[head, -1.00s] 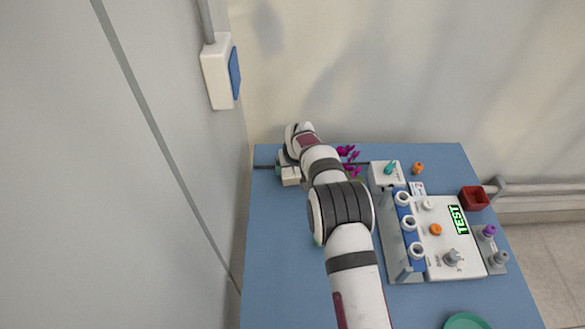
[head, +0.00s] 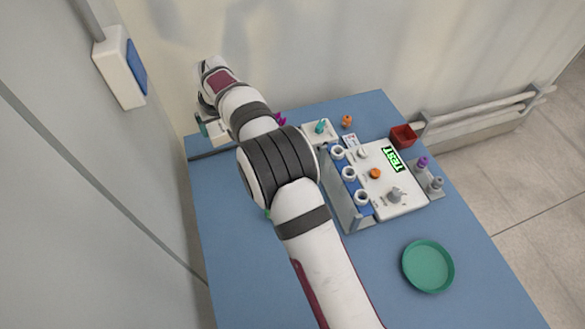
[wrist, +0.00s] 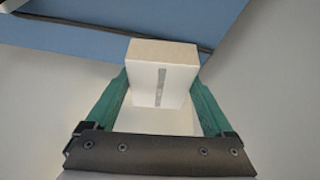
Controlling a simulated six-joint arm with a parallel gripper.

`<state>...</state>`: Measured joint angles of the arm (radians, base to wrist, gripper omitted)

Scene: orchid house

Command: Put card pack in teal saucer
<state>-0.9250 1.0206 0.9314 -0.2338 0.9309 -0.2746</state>
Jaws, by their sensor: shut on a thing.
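The card pack (wrist: 160,75) is a plain white box with a grey strip down one face. In the wrist view it sits between the teal fingers of my gripper (wrist: 160,82), which is shut on it. In the head view my gripper (head: 211,128) is at the table's back left corner, and my arm partly hides it and the pack. The teal saucer (head: 428,268) is round, shallow and empty. It lies at the front right of the table, well away from my gripper.
A grey-white test device (head: 400,203) with knobs and a rack of white-rimmed tubes (head: 348,173) stands between my gripper and the saucer. Behind are a white box with a teal knob (head: 320,129) and a red bin (head: 403,136). Blue table (head: 385,300) is clear around the saucer.

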